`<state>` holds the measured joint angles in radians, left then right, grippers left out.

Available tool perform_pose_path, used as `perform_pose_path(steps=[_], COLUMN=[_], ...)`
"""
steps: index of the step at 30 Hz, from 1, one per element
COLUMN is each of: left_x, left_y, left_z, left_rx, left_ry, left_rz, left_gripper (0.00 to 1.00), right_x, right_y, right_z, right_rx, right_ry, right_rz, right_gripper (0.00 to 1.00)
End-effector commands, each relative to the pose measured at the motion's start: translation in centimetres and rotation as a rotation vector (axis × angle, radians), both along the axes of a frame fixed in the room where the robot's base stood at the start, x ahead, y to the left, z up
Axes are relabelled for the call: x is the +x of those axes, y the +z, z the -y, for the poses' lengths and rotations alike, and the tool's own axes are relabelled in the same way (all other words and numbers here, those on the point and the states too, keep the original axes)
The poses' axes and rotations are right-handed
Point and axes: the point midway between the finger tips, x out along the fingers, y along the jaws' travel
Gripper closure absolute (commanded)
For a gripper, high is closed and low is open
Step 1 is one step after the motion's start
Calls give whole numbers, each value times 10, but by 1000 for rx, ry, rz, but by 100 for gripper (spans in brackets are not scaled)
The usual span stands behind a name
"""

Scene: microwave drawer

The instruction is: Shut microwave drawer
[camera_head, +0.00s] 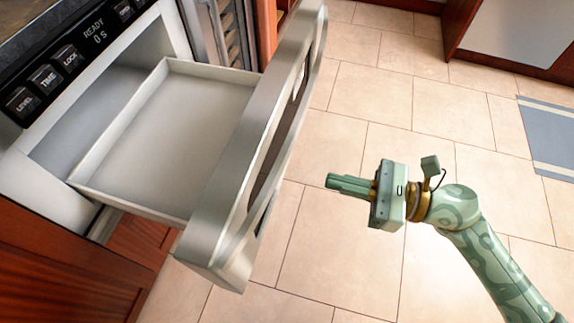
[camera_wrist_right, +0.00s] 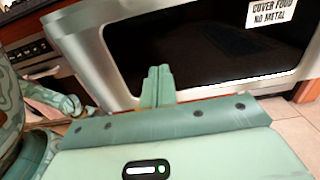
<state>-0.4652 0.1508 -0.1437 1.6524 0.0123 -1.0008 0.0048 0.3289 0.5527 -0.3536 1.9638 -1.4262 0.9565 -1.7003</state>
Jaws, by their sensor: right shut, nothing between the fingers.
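The microwave drawer (camera_head: 180,135) is pulled out of its cabinet, and its tray looks empty in the head view. Its thick steel front (camera_head: 262,130) stands well away from the control panel (camera_head: 70,55). In the right wrist view the drawer front (camera_wrist_right: 205,50) shows a dark window and a label. My right gripper (camera_head: 332,182) is shut and empty, to the right of the drawer front and pointing at it with a visible gap. Its closed fingers (camera_wrist_right: 157,85) also show in the wrist view, in front of the drawer face. My left gripper is not in view.
Red-brown wood cabinets (camera_head: 60,255) lie below the microwave. Tiled floor (camera_head: 365,95) is clear around my right arm. A grey-blue mat (camera_head: 550,135) lies at the far right, and another cabinet (camera_head: 515,35) stands at the top right.

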Motion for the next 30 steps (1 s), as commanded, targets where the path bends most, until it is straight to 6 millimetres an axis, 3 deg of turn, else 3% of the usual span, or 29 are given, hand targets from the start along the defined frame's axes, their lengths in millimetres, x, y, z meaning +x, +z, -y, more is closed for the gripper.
perform_pose_path(steps=[6,13,19,30], left_x=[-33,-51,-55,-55], left_y=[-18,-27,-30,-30], left_z=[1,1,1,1], left_rx=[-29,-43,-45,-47], left_ry=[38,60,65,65], left_rz=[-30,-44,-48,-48], left_gripper=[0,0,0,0], right_x=[13,22,25,25], right_y=[4,1,0,-1], right_z=[-47,-80,-91,-92], right_rx=[5,3,1,1], right_ry=[-1,-2,-3,-3], right_rz=[0,-2,-4,-5], right_gripper=[100,100,100,100])
